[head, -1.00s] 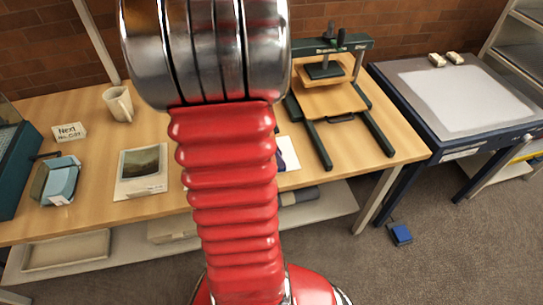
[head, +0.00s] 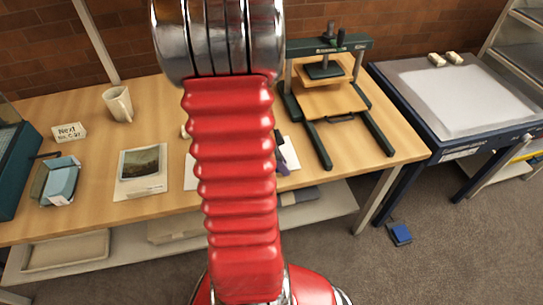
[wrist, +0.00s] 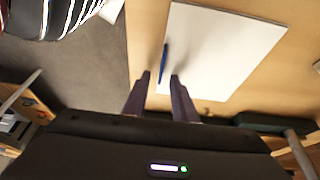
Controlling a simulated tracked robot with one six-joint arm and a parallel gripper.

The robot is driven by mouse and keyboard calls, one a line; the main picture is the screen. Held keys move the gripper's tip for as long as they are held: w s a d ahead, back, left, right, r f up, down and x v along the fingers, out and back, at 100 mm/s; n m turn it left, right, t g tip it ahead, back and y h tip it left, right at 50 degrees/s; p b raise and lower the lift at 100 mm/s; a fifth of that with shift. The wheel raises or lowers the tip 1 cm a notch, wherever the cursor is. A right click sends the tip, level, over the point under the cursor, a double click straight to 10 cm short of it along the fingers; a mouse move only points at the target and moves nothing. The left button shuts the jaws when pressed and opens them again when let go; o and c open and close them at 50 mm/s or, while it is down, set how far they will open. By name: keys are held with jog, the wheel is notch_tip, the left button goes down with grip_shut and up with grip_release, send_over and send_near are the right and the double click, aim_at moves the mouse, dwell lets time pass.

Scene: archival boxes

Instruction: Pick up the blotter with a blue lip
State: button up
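The blotter is a white sheet (wrist: 220,50) lying on the wooden table, with a narrow blue lip (wrist: 163,62) along part of its left edge in the wrist view. In the head view only pieces of the white sheet (head: 293,157) show, as my red arm hides the middle. My gripper (wrist: 160,75) is open in the wrist view. Its two dark fingertips point at the lip, one on each side of its line. Nothing is held. I cannot tell how high the fingertips are above the sheet. In the head view a dark part of my gripper shows beside the arm.
A book press (head: 330,95) stands right of the sheet. The table's front edge (wrist: 128,60) is close to the lip.

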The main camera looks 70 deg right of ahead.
jog(key=shift+c, duration=0.4)
grip_shut()
dwell(0.4)
